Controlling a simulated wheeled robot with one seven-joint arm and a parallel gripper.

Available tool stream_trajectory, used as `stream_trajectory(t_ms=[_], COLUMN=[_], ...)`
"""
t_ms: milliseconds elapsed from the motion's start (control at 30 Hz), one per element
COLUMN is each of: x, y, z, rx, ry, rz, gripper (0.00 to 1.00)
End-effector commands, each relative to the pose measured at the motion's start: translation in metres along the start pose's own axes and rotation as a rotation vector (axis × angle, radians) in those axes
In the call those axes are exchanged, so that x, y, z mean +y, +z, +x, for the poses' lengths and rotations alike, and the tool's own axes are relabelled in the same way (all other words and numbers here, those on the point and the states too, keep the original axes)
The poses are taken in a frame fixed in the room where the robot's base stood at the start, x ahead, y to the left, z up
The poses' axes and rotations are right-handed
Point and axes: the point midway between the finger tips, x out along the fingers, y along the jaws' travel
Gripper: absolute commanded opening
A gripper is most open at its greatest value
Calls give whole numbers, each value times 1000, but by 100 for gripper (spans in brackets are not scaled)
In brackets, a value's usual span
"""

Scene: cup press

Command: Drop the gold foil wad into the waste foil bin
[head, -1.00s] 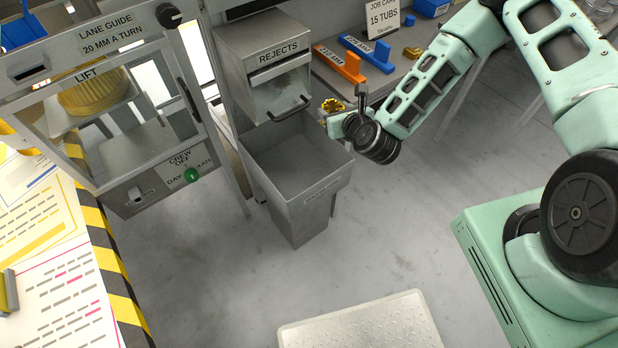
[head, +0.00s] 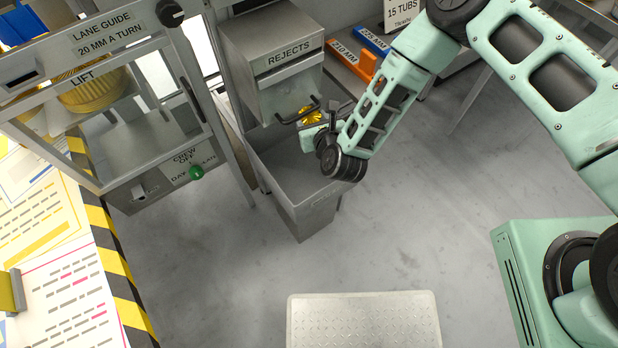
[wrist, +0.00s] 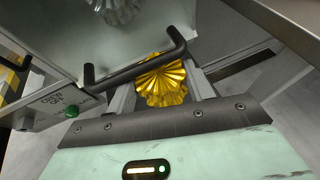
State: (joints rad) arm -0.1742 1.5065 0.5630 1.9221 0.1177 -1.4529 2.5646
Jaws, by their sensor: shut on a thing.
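The gold foil wad (head: 311,115) is a crumpled, pleated, shiny piece between my gripper's fingers. It also shows in the wrist view (wrist: 162,82). My gripper (head: 308,122) is shut on the wad, over the back part of the grey waste foil bin (head: 312,212). The bin is an open-topped tapered metal bin on the floor; its front label is too blurred to read. In the wrist view, the dark handle of the REJECTS box (wrist: 133,68) crosses in front of the wad and fingers. Part of the bin's opening is hidden by my wrist.
The grey REJECTS box (head: 288,62) stands directly behind and above the bin, its handle close to my gripper. A guarded press frame (head: 150,185) with a green button is at left. Orange and blue blocks lie on the bench behind. Floor in front is clear up to a tread plate (head: 363,320).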

Motion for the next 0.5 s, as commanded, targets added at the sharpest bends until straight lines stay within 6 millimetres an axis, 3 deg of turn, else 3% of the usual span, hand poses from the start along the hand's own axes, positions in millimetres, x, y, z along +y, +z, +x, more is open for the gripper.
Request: stream_trajectory(t_ms=[167, 500], x=[5, 4], y=[-3, -36], z=[3, 16], rx=[-5, -4], ry=[5, 5], rz=[1, 0], gripper=[31, 31])
